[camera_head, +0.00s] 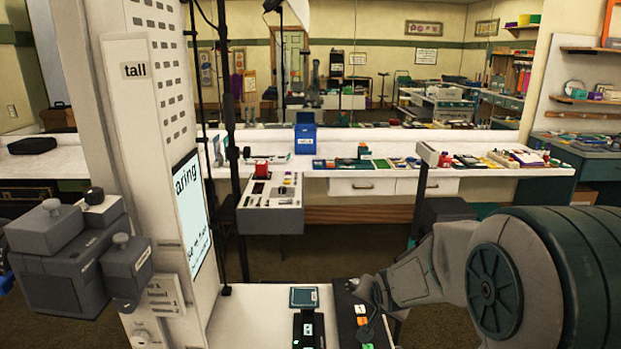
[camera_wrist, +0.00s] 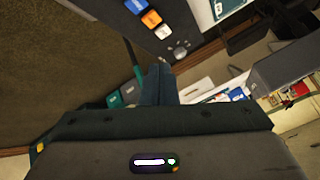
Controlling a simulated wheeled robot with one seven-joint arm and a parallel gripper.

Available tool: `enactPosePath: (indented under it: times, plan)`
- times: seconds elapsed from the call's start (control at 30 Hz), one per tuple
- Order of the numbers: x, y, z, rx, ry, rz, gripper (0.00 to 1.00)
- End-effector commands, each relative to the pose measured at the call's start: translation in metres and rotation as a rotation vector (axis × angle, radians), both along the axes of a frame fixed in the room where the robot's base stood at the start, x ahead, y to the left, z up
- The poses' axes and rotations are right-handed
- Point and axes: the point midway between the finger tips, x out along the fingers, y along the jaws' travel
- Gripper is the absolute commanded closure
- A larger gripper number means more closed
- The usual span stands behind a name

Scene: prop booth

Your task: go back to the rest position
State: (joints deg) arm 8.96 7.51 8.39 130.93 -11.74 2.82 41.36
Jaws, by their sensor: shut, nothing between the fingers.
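My gripper shows in the wrist view (camera_wrist: 158,72), where its dark fingers are together with nothing between them. In the head view my arm reaches in from the right edge, and its grey wrist end is low at the centre right, over a narrow dark panel (camera_head: 347,312). The fingertips are hard to make out there. In the wrist view, orange and blue blocks (camera_wrist: 150,18) and a silver knob (camera_wrist: 180,52) lie on a dark strip beyond the fingers, apart from them.
A tall white column (camera_head: 150,200) with a screen and grey boxes (camera_head: 60,250) stands at the left. A small dark device (camera_head: 304,298) stands on the white near table (camera_head: 250,310). A long white counter (camera_head: 350,141) with a blue bin (camera_head: 305,138) runs behind. Brown floor lies between.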

Motion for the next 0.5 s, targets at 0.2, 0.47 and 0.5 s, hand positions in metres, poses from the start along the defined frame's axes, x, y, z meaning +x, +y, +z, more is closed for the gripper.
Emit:
enactPosePath:
  times: [0.2, 0.47, 0.5]
  plan:
    - [-0.078, -0.003, 0.046, -0.151, 0.144, 0.121, 1.0]
    - [-0.176, 0.001, 0.078, -0.229, 0.316, 0.307, 1.0]
    - [-0.189, 0.002, 0.081, -0.233, 0.338, 0.337, 1.0]
